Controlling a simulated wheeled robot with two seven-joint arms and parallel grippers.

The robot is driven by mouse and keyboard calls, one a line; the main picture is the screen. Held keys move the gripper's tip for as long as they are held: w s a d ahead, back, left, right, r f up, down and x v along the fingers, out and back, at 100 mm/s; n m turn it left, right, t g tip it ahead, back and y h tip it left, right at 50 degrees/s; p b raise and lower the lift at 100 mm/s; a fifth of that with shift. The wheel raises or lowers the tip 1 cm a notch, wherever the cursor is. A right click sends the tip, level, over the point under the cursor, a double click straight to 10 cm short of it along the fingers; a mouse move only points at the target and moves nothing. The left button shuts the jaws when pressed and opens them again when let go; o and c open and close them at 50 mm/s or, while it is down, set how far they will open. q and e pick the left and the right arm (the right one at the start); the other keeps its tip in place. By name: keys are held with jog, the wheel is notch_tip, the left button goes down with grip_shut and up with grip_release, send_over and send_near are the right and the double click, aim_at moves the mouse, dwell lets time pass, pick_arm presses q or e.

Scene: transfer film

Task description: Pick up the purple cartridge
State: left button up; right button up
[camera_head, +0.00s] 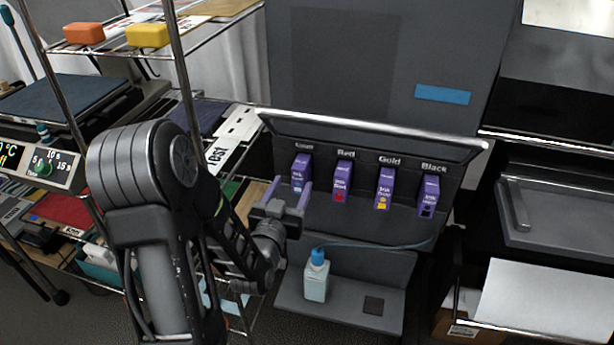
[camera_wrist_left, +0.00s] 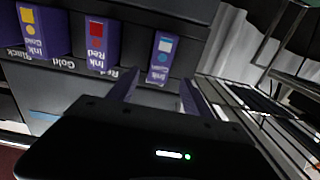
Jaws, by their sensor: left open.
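Several purple cartridges stand in a row in the dark printer bay. The leftmost one, with a blue mark (camera_head: 301,170), also shows in the left wrist view (camera_wrist_left: 163,58). To its right are the Red cartridge (camera_head: 342,180), the Gold cartridge (camera_head: 384,187) and the Black cartridge (camera_head: 428,195). In the left wrist view the Red (camera_wrist_left: 95,42) and Gold (camera_wrist_left: 38,32) ones show upside down. My left gripper (camera_head: 288,192) is open and empty, just in front of the leftmost cartridge. In the left wrist view its fingers (camera_wrist_left: 157,92) point toward that cartridge, which appears between them. My right gripper is not in view.
A bottle with a blue cap (camera_head: 317,275) stands on the lower shelf (camera_head: 345,308), with a tube running right. The raised bay lid (camera_head: 375,135) edges the row above. A wire rack (camera_head: 180,70) stands left, close to my arm. A grey tray unit (camera_head: 560,215) stands right.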

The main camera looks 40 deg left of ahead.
aim_at(298, 176)
pick_arm(q)
jog(key=shift+b+x, duration=0.55)
jog(key=shift+x, duration=0.65)
jog(key=shift+w, duration=0.1)
jog(key=shift+w, duration=0.25)
jog(key=shift+p+x, duration=0.6)
jog(key=shift+x, duration=1.8)
grip_shut()
